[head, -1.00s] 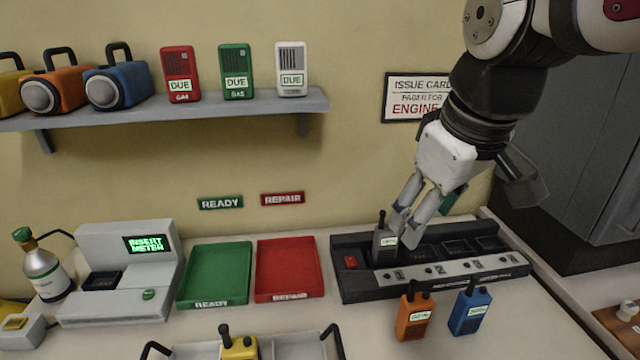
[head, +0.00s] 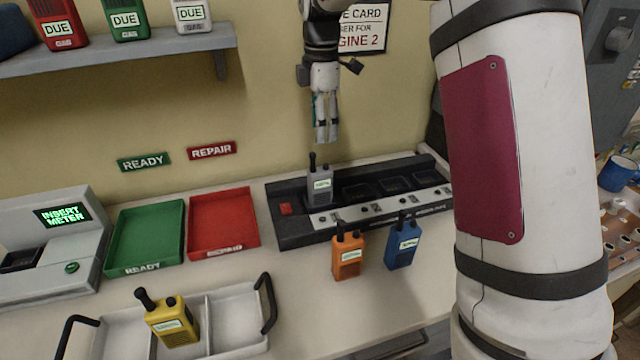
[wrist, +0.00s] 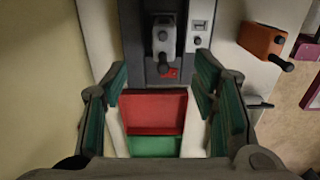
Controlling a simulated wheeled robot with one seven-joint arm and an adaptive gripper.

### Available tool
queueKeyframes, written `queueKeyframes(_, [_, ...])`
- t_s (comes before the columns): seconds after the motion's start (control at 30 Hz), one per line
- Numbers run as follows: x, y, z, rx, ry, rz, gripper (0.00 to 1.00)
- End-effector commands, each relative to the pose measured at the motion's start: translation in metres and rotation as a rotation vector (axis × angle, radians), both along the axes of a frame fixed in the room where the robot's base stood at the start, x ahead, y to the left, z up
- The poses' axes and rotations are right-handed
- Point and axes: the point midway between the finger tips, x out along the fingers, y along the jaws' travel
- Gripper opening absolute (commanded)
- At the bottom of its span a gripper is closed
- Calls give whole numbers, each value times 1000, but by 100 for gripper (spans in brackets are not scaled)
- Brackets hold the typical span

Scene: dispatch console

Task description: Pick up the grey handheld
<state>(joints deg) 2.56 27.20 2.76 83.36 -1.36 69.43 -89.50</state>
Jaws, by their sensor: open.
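The grey handheld (head: 320,185) stands upright in the leftmost bay of the black charger (head: 290,232), its antenna up and a pale label on its front. It also shows from above in the wrist view (wrist: 163,40), beyond the fingers. My gripper (head: 326,138) is above the handheld in the head view, pointing down and apart from it. In the wrist view its green-padded fingers (wrist: 161,100) are spread wide with nothing between them.
An orange handheld (head: 348,256) and a blue handheld (head: 402,246) stand in front of the charger. A red tray (head: 254,215) and a green tray (head: 178,235) lie left of it. A yellow handheld (head: 172,320) is in the white carrier (head: 262,335).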

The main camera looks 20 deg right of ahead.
Motion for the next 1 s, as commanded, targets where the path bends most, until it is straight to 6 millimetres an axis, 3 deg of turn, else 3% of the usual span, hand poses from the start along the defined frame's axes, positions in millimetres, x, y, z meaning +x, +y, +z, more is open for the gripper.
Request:
queueKeyframes(0.4, [-2, 1, -68, 0, 5, 4, 53])
queueKeyframes(0.73, [-4, 2, -94, 0, 4, 4, 53])
queueKeyframes(1.0, [-7, 5, -130, 0, 3, 2, 53])
